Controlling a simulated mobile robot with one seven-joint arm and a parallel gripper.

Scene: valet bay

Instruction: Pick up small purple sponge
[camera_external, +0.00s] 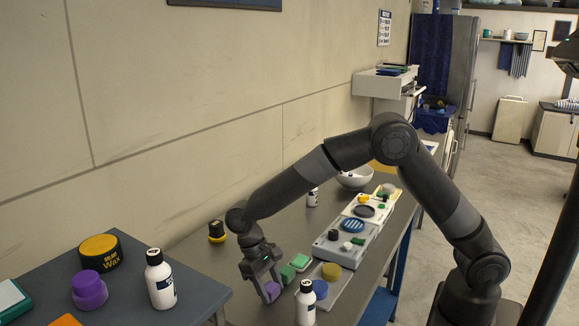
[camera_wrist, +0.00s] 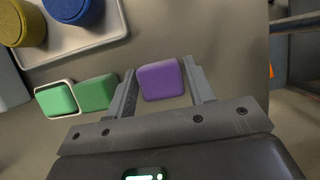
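The small purple sponge (camera_wrist: 161,80) lies between my gripper's two fingers in the wrist view. In the external view the purple sponge (camera_external: 272,289) is on the grey table, partly hidden by a finger. My gripper (camera_wrist: 159,68) is open around the sponge, one finger on each side, with narrow gaps showing beside it. In the external view my gripper (camera_external: 262,281) points down at the table. I see no sign that the sponge is lifted.
Two green blocks, one pale-rimmed (camera_wrist: 56,99) and one plain (camera_wrist: 96,93), lie left of the sponge. A tray (camera_wrist: 100,36) holds blue and yellow round pieces. A white bottle (camera_external: 305,308) stands close right of my gripper. A side table (camera_external: 205,298) is at left.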

